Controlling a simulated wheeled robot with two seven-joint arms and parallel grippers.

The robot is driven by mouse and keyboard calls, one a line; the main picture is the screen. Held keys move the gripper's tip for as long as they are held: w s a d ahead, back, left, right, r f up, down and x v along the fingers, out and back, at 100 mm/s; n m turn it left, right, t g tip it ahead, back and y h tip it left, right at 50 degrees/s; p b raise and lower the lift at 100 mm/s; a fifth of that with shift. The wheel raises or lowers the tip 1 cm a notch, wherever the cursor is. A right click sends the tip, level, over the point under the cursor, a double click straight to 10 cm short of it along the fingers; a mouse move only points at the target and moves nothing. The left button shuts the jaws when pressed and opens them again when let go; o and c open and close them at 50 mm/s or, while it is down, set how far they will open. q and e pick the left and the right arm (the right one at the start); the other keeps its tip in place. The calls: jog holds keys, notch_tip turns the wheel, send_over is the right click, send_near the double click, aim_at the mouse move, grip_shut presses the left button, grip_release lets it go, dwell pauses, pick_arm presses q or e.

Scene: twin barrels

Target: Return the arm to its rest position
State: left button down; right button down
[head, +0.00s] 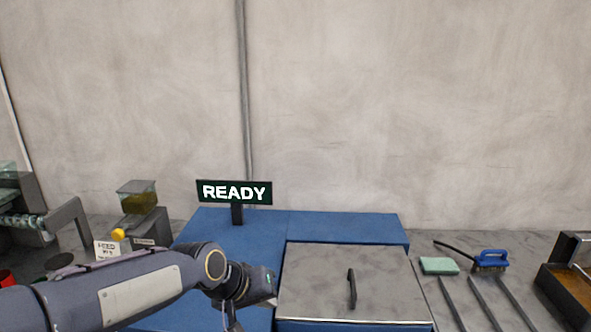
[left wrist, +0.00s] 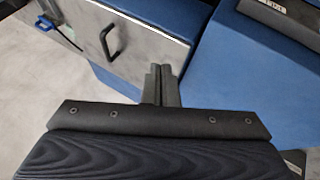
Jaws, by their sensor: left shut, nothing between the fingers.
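My left arm comes in from the left in the head view, with its gripper (head: 236,318) low in front of the blue unit (head: 345,226). In the left wrist view the fingers of the left gripper (left wrist: 161,72) are together with nothing between them. A grey lid or panel with a black handle (head: 351,288) lies to the right of the gripper, set in the blue unit. The handle also shows in the left wrist view (left wrist: 108,42), apart from the fingers. My right gripper is in neither view.
A sign reading READY (head: 234,192) stands on the blue unit. A green sponge (head: 439,265) and a blue brush (head: 490,260) lie to the right, near a dark-walled box (head: 567,295). A hopper with yellowish contents (head: 138,200) stands at the left.

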pick_arm(q)
jog(key=s+a+r, duration=0.1)
jog(key=s+a, duration=1.1)
jog(key=s+a+f, duration=0.1)
jog(key=s+f, duration=0.1)
jog(key=s, duration=0.4)
jog(key=s+a+f+y, duration=0.1)
jog(key=s+a+f, duration=0.1)
jog(key=s, duration=0.4)
jog(key=shift+s+f+n+y, duration=0.25)
jog(key=shift+s+n+y, duration=0.05)
jog(key=shift+s+n, duration=0.1)
jog(key=shift+a, duration=0.1)
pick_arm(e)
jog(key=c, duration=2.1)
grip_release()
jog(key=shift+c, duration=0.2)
